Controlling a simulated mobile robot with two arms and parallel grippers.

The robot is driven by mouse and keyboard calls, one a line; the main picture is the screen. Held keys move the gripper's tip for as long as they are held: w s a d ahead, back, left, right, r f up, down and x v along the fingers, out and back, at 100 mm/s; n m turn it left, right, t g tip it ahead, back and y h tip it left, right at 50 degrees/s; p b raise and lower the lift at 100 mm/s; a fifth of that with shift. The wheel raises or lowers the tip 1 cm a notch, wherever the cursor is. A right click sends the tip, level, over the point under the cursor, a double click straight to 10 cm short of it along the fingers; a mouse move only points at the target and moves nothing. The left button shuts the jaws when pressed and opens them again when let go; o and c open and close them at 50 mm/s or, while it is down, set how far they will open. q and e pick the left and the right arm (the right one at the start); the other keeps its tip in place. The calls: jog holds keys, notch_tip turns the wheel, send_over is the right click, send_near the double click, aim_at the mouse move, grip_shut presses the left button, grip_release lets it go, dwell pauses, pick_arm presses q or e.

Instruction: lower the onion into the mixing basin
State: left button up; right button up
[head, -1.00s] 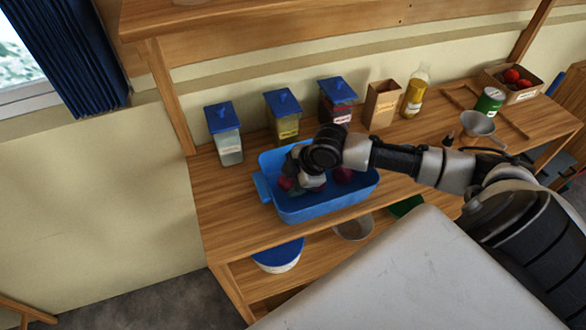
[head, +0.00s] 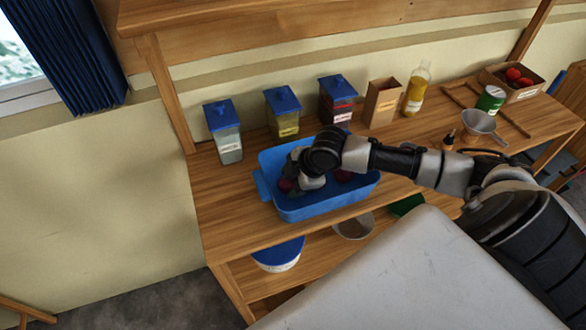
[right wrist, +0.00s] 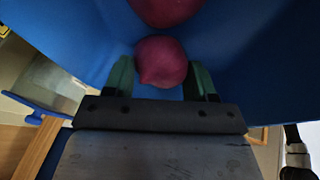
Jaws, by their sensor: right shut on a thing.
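The blue mixing basin (head: 318,209) stands on the wooden worktop. My right gripper (right wrist: 161,75) is shut on a red onion (right wrist: 161,62), which sits between its green fingers. The basin's blue wall (right wrist: 235,50) surrounds them in the right wrist view. Another red onion (right wrist: 166,10) lies beyond the held one, inside the basin. In the head view my right wrist reaches down into the basin and hides much of its inside. Dark red shows on both sides of it, with one onion (head: 344,175) to its right. I cannot tell whether the held onion touches the floor. My left gripper is not in view.
Blue-lidded containers (head: 283,112), a cardboard box (head: 381,103) and an oil bottle (head: 416,90) line the back. A metal sieve (head: 479,122), a green can (head: 490,99) and a box of red produce (head: 515,82) stand to the right. The worktop left of the basin is clear.

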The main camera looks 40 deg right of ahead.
jog(key=shift+f, duration=0.4)
dwell(0.5)
jog(key=o, duration=1.2)
jog(key=b+v, duration=0.1)
jog(key=v, duration=1)
jog(key=shift+b, duration=0.4)
jog(key=shift+f, duration=0.1)
